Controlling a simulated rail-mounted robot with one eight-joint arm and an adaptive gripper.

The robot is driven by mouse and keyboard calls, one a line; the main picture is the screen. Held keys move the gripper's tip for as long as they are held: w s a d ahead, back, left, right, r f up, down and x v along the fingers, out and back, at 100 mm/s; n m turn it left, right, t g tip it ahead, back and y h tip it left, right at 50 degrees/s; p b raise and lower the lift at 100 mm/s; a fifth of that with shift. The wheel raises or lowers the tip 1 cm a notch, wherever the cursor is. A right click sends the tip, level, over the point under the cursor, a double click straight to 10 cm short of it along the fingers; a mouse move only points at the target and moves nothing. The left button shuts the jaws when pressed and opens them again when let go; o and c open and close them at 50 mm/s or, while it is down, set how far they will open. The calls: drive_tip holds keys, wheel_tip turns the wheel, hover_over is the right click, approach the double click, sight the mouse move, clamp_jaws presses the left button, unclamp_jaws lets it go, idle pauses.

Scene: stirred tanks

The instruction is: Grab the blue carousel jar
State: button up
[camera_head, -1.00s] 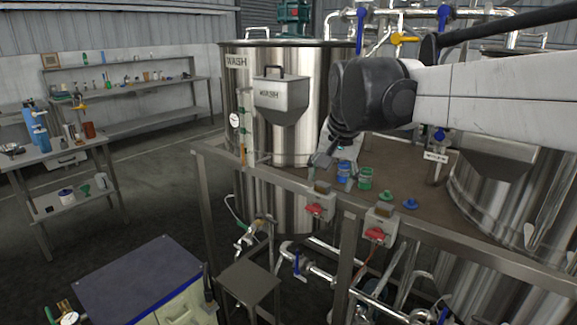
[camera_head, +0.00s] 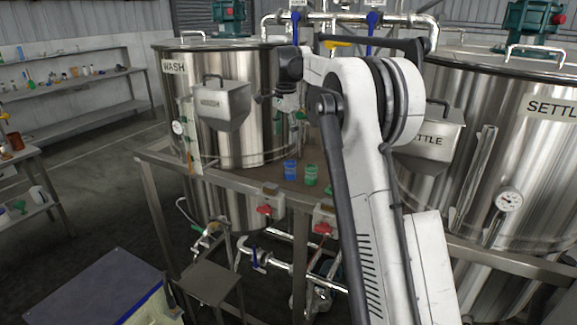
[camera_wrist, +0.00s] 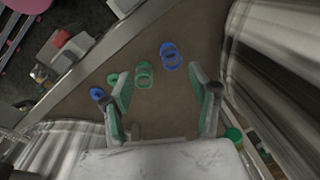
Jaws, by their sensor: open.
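The blue jar (camera_head: 291,170) stands upright on the brown platform (camera_head: 268,176) between the tanks, close to its front edge. The green jar (camera_head: 310,175) stands just to its right. In the wrist view, the blue jar (camera_wrist: 171,56) and the green jar (camera_wrist: 144,75) are seen from above as open-topped rings. My gripper (camera_wrist: 163,84) is open and empty, with its two fingers spread wide. The blue jar appears beyond the fingertips, between their lines, and is not touched. In the head view my gripper is small and partly hidden above the platform.
The WASH tank (camera_head: 245,130) stands behind left, the SETTLE tank (camera_head: 510,150) at right.

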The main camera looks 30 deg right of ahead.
sight(290, 171)
drive_tip(key=w+d+f+m+p, duration=0.1)
drive_tip(key=w+d+f, duration=0.1)
drive_tip(key=w+d+f+m+g, duration=0.1)
drive_tip(key=w+d+f, duration=0.1)
drive_tip(key=d, duration=0.1)
drive_tip(key=shift+f+m+p, duration=0.2)
drive_tip(key=shift+m+p, duration=0.2)
wheel_tip(290, 171, down, 8)
drive_tip(key=shift+f+p, duration=0.2)
drive_tip(key=shift+p, duration=0.15)
drive_tip(key=f, duration=0.2)
drive_tip(key=a+f+p, duration=0.1)
drive_tip(key=shift+f, duration=1.15)
drive_tip(key=shift+c, duration=0.3)
drive_tip(key=c, duration=1.2)
